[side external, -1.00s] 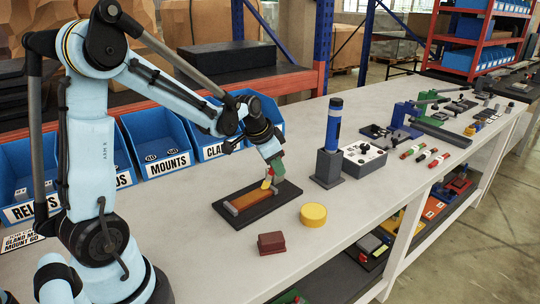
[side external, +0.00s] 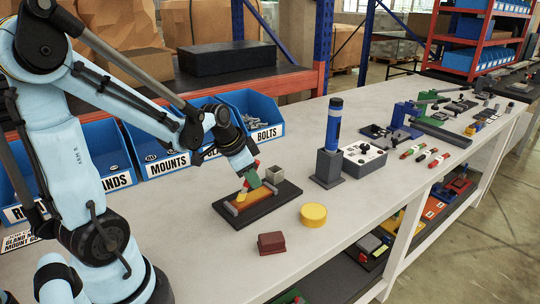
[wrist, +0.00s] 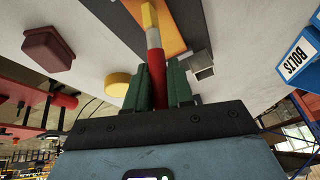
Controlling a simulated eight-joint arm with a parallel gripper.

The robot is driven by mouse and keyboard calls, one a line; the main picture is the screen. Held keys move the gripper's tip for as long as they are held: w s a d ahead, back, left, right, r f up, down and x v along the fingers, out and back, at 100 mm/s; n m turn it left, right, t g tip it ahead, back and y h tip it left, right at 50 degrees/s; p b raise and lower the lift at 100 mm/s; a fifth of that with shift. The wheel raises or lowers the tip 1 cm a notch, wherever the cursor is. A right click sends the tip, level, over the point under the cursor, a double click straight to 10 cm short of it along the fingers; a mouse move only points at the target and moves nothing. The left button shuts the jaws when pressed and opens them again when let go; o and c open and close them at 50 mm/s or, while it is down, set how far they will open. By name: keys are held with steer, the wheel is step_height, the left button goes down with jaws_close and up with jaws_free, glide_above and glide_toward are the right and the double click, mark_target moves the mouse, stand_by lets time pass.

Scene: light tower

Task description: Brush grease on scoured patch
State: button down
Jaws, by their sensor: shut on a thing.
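My gripper (side external: 252,178) has green fingers and is shut on the red handle of a brush (wrist: 156,72). The brush has a pale ferrule and a yellow tip, and it points down, tilted. Its tip is over the left part of an orange-brown strip (side external: 259,207), at or just above the surface; contact is unclear. The strip lies on a dark base plate (side external: 284,197) between grey end blocks and also shows in the wrist view (wrist: 172,35). I cannot make out a distinct scoured patch. A yellow round tin (side external: 313,214) sits right of the plate.
A dark red block (side external: 272,243) lies in front of the plate. A grey holder (side external: 327,168) with a blue cylinder stands to the right, beside a grey box (side external: 364,159). Blue bins (side external: 254,117) line the back. The bench front is mostly clear.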

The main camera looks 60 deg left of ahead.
steer(key=shift+s+d, duration=0.1)
steer(key=shift+s, duration=1.15)
step_height(320, 180, up, 8)
steer(key=shift+r, duration=0.15)
steer(key=shift+f, duration=0.6)
